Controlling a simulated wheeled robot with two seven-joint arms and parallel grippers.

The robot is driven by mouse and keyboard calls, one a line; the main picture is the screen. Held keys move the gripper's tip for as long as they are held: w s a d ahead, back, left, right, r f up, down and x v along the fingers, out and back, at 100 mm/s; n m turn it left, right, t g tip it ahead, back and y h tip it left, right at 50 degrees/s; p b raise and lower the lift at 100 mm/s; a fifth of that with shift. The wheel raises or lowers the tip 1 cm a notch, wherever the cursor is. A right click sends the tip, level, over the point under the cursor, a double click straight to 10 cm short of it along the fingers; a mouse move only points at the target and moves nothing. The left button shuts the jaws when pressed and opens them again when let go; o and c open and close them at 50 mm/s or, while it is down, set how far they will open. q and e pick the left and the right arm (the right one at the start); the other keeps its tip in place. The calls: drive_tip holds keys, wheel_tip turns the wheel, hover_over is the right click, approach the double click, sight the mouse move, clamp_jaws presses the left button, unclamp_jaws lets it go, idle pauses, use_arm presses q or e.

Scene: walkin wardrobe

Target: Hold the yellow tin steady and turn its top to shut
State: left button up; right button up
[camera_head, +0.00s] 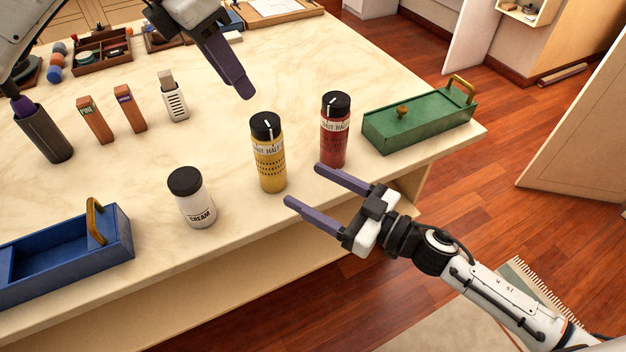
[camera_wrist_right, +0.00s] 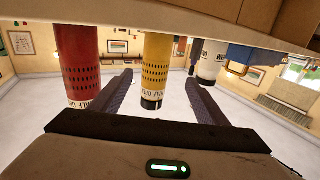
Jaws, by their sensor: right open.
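The yellow tin (camera_head: 269,165) stands upright on the marble table in the head view. Its black top (camera_head: 265,125) has a white line and sits on the tin. My right gripper (camera_head: 305,185) is open and empty at the table's front edge, to the right of the yellow tin and apart from it. In the right wrist view, which looks upside down, the yellow tin (camera_wrist_right: 156,62) shows between the two spread fingers (camera_wrist_right: 160,90), beyond their tips. My left gripper (camera_head: 240,88) hangs above the table, up and left of the yellow tin; its fingers overlap, hiding its opening.
A red tin (camera_head: 334,140) stands right of the yellow tin, and a white cream jar (camera_head: 196,205) to its left. A green box (camera_head: 420,122) is at the right, a blue tray (camera_head: 118,240) at the front left. Several small boxes and a dark holder (camera_head: 45,135) stand further back.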

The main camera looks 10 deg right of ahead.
sight(282, 165)
drive_tip(key=shift+w+a+r, duration=0.15)
drive_tip(key=shift+w+r, duration=0.3)
drive_tip(key=shift+w+a+r, duration=0.1)
drive_tip(key=shift+w+a, duration=0.05)
drive_tip(key=shift+w, duration=0.1)
drive_tip(key=x, duration=0.9)
drive_tip(key=shift+w+a, duration=0.15)
drive_tip(key=shift+w, duration=0.15)
drive_tip(key=c, duration=1.3)
